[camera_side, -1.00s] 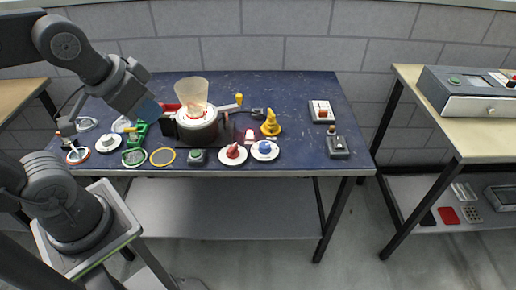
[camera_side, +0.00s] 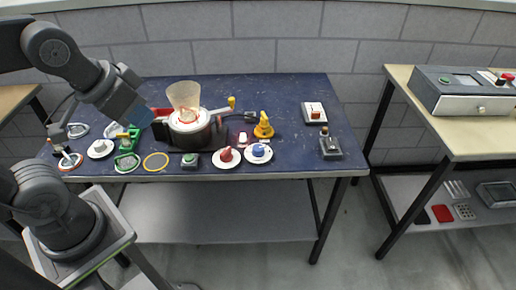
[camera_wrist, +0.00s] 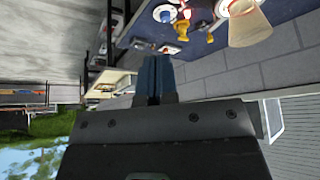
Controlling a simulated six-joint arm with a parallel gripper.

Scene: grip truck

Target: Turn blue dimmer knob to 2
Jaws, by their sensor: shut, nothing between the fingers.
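The blue dimmer knob (camera_side: 258,150) sits on a round white dial plate (camera_side: 258,159) near the front edge of the dark blue table, right of the red knob. Its setting is too small to read. It also shows at the top of the wrist view (camera_wrist: 165,15). My gripper (camera_wrist: 153,92) is shut and empty, with its two blue fingers together in the wrist view. In the side view my gripper (camera_side: 146,114) is above the left part of the table, well left of the blue knob and apart from it.
A red knob on a white plate (camera_side: 226,157) stands just left of the blue one. A pot-like device with a clear funnel (camera_side: 184,97) and a yellow piece (camera_side: 263,127) stand behind.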

